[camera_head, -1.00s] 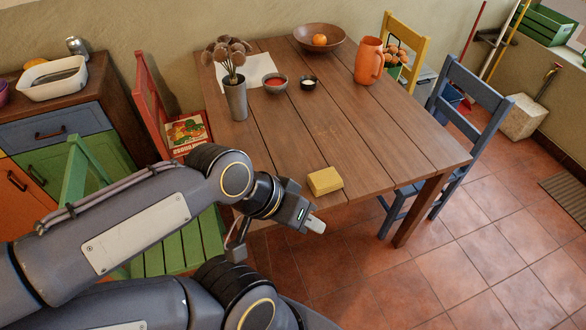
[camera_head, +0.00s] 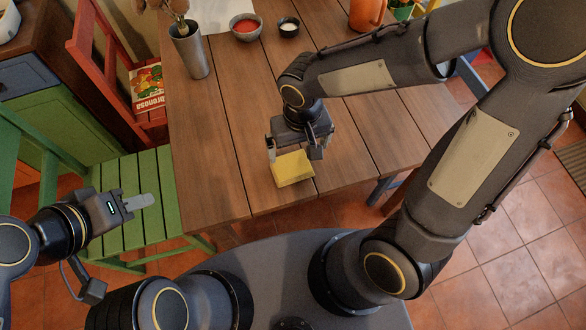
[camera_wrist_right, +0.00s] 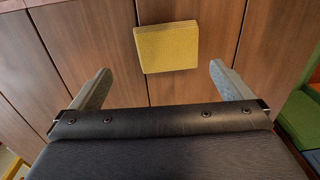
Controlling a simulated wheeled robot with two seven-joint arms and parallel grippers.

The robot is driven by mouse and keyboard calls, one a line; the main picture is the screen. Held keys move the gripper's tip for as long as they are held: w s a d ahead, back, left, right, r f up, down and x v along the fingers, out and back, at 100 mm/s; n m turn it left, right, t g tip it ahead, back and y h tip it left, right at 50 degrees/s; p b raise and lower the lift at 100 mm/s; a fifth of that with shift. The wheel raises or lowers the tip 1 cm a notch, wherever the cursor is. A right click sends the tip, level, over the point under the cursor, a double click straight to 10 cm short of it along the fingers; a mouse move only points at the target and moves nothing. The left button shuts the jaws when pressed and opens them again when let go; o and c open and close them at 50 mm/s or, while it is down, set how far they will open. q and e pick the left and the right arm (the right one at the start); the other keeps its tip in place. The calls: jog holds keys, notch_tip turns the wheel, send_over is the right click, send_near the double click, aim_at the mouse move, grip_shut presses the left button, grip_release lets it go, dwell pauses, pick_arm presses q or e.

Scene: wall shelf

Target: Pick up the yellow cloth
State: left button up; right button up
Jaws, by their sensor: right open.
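The yellow cloth (camera_head: 292,168), a folded block, lies on the wooden table near its front edge. It also shows in the right wrist view (camera_wrist_right: 166,47), just ahead of the fingers. My right gripper (camera_head: 293,150) is over the table at the cloth's far side, open with nothing between its fingers; in its wrist view the two fingers (camera_wrist_right: 160,85) stand wide apart. I cannot tell how high above the table they are. My left gripper (camera_head: 138,202) is over the green chair, away from the cloth; whether its fingers are apart is unclear.
The wooden table (camera_head: 215,150) is bare around the cloth. A grey vase (camera_head: 190,52), a red-filled bowl (camera_head: 245,27), a small dark cup (camera_head: 289,26) and an orange pitcher (camera_head: 367,13) stand farther back. A green chair (camera_head: 140,190) and a red chair (camera_head: 95,60) are at left.

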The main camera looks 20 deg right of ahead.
aim_at(292, 164)
jog(key=shift+w+a+f, duration=0.3)
jog(key=shift+a+f, duration=0.25)
jog(key=shift+w+a+f, duration=0.1)
jog(key=shift+a+f, duration=0.05)
jog(key=shift+f, duration=0.2)
notch_tip(292, 164, down, 7)
jog(key=shift+f+b, duration=0.2)
jog(key=shift+b, duration=0.15)
jog(key=c, duration=0.7)
